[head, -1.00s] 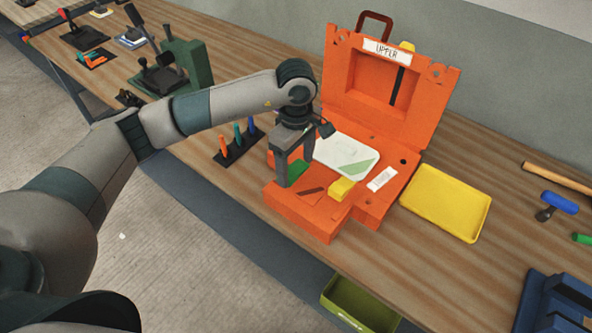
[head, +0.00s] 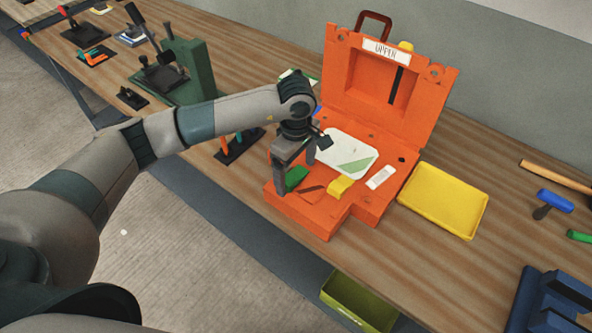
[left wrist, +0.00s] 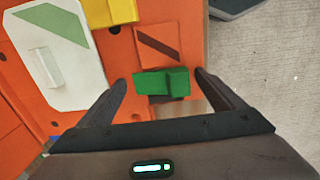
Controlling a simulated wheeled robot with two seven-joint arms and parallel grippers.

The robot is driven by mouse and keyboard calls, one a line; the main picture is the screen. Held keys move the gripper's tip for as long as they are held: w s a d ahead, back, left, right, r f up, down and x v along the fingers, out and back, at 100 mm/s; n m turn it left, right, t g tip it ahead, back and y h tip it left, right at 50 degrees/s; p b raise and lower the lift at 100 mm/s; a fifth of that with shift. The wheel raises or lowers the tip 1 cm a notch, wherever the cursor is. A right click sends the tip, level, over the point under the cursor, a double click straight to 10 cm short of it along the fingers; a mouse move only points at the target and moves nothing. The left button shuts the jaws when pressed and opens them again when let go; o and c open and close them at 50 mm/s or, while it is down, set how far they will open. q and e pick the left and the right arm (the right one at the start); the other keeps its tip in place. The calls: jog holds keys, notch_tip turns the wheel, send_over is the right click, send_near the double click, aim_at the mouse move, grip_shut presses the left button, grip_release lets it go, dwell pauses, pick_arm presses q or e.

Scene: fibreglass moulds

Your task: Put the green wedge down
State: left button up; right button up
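The green wedge (head: 297,178) is at the front left part of the open orange mould's lower half (head: 310,218). In the left wrist view the wedge (left wrist: 162,82) lies between my left fingertips, near the mould's edge, with a gap on each side. My left gripper (head: 293,180) points down over it, open around it; the near finger hides part of the wedge in the head view. In the left wrist view my left gripper (left wrist: 162,80) holds nothing. My right gripper is not in view.
A yellow block (head: 341,186) and a white plate with a green stripe (head: 340,150) lie on the mould. Its lid, labelled UPPER (head: 386,50), stands up behind. A yellow tray (head: 443,202) is to the right. A dark rack with coloured tools (head: 232,155) is left.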

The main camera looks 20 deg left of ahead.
aim_at(296, 177)
pick_arm(q)
jog(key=shift+r, duration=0.35)
notch_tip(296, 177, up, 12)
jog(key=b, duration=0.3)
jog(key=shift+f+b, duration=0.2)
jog(key=shift+b, duration=0.2)
jog(key=shift+s+f, duration=0.1)
dwell(0.3)
